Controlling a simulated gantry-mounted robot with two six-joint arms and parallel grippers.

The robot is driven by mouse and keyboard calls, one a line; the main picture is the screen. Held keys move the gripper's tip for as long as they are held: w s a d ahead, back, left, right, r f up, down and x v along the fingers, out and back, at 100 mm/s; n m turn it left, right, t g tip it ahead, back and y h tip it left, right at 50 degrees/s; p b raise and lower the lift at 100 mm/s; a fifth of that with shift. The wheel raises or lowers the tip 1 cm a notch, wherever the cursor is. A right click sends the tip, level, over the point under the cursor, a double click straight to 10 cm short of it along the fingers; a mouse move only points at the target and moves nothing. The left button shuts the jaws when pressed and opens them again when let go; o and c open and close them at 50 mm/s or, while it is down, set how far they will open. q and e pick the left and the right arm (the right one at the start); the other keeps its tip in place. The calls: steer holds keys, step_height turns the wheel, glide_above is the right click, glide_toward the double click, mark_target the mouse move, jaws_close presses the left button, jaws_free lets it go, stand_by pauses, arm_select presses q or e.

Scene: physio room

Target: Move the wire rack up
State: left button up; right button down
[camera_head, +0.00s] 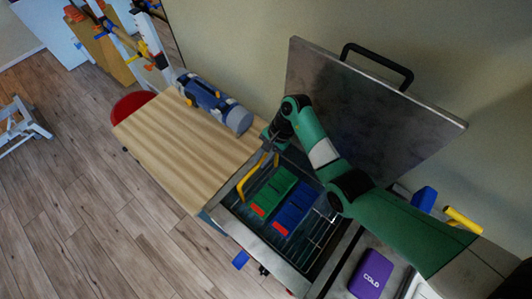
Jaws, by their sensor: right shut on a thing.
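The wire rack (322,235) sits in an open metal tank (231,215), with its thin bars showing at the right side. A green pack (270,193) and a blue pack (295,205), each with a red end, lie in the rack. A yellow handle (249,176) rises at the rack's far left side. My right gripper (270,151), on the green arm from the right, is shut on the top of this handle. The fingertips are small, and the arm hides the far right part of the tank. My left gripper is not in view.
The tank's metal lid (365,105) stands open behind my arm. A wooden table (185,145) adjoins on the left, bearing a blue-grey roll-shaped object (215,102). A purple COLD pack (371,274) lies at front right. The floor at left is largely clear.

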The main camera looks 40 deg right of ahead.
step_height(320, 180, up, 7)
steer(key=p, duration=0.4)
steer(key=shift+p, duration=0.4)
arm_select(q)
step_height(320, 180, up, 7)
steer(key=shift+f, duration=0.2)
arm_select(e)
steer(key=shift+f, duration=0.1)
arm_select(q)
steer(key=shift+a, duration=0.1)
arm_select(e)
steer(key=c, duration=0.8)
jaws_free()
arm_select(q)
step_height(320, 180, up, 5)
steer(key=p, duration=0.4)
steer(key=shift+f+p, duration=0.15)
steer(key=shift+p, duration=0.2)
arm_select(e)
steer(key=v, duration=1.1)
steer(key=shift+d+r, duration=0.15)
steer(key=shift+r, duration=0.1)
